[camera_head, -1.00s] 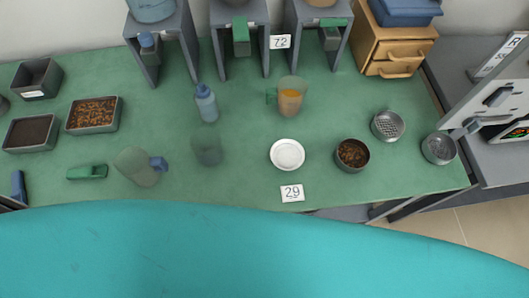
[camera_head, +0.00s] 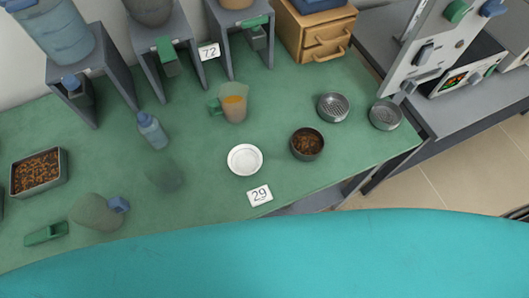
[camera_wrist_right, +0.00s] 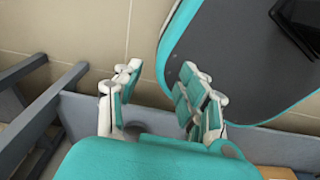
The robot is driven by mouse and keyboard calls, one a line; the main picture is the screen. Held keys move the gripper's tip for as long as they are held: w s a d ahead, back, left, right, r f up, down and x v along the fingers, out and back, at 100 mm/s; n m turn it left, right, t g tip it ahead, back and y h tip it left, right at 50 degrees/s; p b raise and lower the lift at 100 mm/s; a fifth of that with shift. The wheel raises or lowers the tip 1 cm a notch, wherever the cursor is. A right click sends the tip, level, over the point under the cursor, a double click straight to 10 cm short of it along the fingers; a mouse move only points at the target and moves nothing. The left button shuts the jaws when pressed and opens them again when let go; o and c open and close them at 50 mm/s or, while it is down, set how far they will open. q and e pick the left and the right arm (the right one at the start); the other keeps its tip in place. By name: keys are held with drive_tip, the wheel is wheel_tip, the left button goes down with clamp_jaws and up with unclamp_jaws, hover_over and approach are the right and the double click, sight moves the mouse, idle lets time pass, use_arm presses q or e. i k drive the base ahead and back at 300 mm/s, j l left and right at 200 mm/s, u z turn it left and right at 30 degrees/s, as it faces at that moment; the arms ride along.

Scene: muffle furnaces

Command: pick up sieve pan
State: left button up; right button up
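Two round grey metal pans sit near the right end of the green table in the head view. The nearer-to-centre pan (camera_head: 333,106) has a perforated-looking bottom; the other pan (camera_head: 385,115) stands by the table's right edge and also looks speckled inside. I cannot tell for sure which is the sieve pan. My right gripper (camera_wrist_right: 158,98) shows in the right wrist view with its teal and white fingers apart and nothing between them. It is over the floor, and no pan shows in that view. My left gripper is in neither view.
A pan of brown pellets (camera_head: 307,144), a white dish (camera_head: 245,160) and a jug with orange contents (camera_head: 233,103) stand to the left of the pans. A wooden drawer box (camera_head: 316,36) is behind. A grey side table with equipment (camera_head: 462,82) adjoins at right.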

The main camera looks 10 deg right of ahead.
sight(306, 143)
drive_tip(key=z, duration=0.75)
